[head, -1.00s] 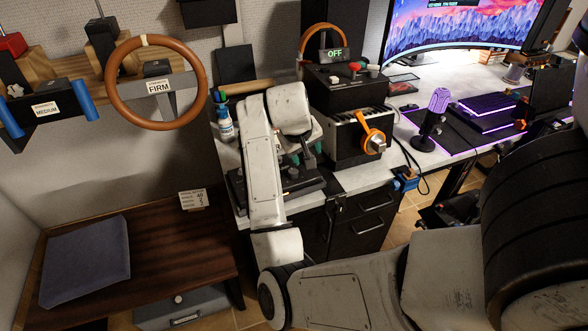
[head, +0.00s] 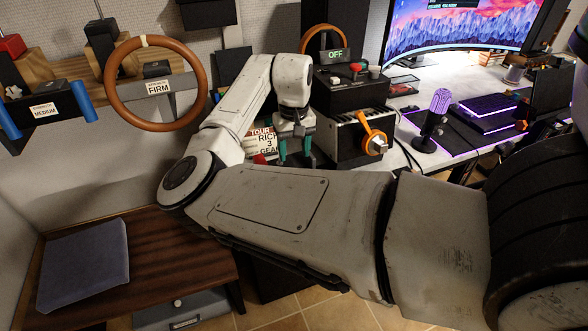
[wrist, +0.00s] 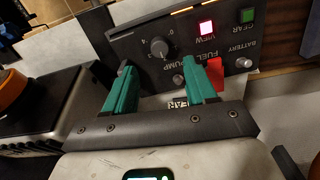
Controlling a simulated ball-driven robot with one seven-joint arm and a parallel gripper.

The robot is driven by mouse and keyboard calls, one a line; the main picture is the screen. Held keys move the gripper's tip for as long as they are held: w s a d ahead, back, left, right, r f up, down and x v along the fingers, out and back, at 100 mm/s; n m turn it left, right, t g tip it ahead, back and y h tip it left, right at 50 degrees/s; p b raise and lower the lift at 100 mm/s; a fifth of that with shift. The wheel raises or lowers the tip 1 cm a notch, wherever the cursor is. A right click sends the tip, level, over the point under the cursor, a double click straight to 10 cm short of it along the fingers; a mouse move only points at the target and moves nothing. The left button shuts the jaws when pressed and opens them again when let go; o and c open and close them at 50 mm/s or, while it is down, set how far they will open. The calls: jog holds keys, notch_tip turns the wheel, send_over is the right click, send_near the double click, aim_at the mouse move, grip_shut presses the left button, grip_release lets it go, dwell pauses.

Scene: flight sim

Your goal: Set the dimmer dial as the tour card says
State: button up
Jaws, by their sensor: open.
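A round dark dial (wrist: 158,48) with numbers around it sits on a black control panel (wrist: 130,42) in the wrist view. I cannot read a dimmer label on it or tell its exact setting. My gripper (wrist: 160,67) is open and empty, its green fingers pointing at the panel, with the dial ahead, beyond the gap between the tips. The card shows "TOUR", "RICH", "3" and "GEAR"; the rest is hidden.
The panel carries a lit red VIEW light (wrist: 207,27), a green GEAR light (wrist: 247,15) and metal switches. A red part (wrist: 215,75) is close by the right finger. A black box with an orange lever (head: 372,137) stands right of my gripper. A wooden wheel (head: 155,83) hangs left.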

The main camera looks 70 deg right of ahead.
notch_tip(320, 180, down, 7)
jog(key=shift+f, duration=0.1)
dwell(0.4)
grip_shut()
dwell(0.4)
